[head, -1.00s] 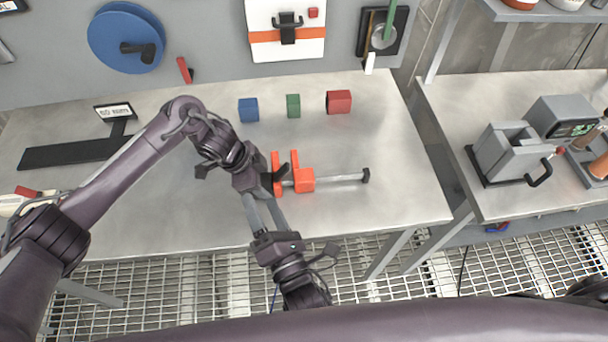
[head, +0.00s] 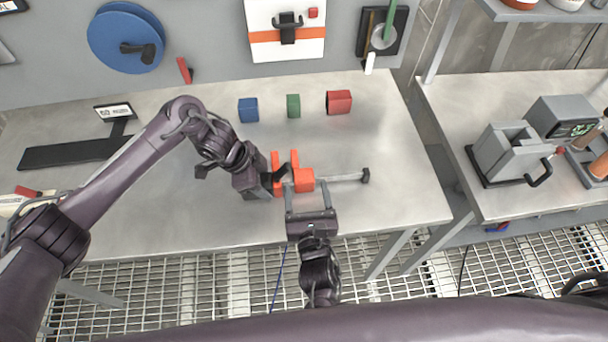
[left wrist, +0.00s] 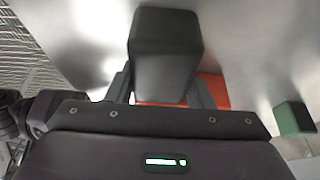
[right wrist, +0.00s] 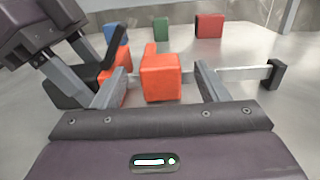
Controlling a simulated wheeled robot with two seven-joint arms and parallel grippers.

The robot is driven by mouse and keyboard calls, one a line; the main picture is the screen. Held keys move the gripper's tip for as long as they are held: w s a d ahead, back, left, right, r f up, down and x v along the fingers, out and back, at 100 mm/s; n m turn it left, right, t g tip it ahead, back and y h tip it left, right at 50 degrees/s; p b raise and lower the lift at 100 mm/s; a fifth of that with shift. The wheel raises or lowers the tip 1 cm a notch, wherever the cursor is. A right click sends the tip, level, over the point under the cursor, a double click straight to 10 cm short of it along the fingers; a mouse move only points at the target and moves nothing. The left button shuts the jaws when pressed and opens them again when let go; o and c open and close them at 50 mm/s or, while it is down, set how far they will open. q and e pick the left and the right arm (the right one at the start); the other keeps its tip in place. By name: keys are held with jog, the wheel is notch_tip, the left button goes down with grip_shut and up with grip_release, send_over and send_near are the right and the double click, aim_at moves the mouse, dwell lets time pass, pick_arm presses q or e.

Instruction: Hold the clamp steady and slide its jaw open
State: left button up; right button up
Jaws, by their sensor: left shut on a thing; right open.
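The clamp lies on the steel bench, with an orange fixed jaw (head: 279,175), an orange sliding jaw (head: 304,180), a grey bar (head: 342,178) and a dark end stop (head: 366,175). My left gripper (head: 272,183) is shut on the clamp's dark handle (left wrist: 165,50) at its left end. My right gripper (head: 308,186) is open at the front of the sliding jaw. In the right wrist view the orange sliding jaw (right wrist: 161,77) stands between the two open fingers, with visible gaps beside it. The fixed jaw is partly hidden by my left gripper.
Blue (head: 248,110), green (head: 293,106) and red (head: 339,102) blocks stand behind the clamp. A black stand with a sign (head: 115,112) is at the left. The bench right of the bar is clear. A second bench (head: 450,110) is at the right.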

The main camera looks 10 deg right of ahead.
aim_at(305, 183)
jog(key=shift+w, duration=2.4)
jog(key=c, duration=1.4)
jog(key=d, duration=0.8)
jog(key=shift+f, duration=0.1)
jog(key=o, duration=1.4)
jog(key=shift+a, duration=0.1)
jog(key=s, duration=1.2)
jog(key=shift+s, duration=0.1)
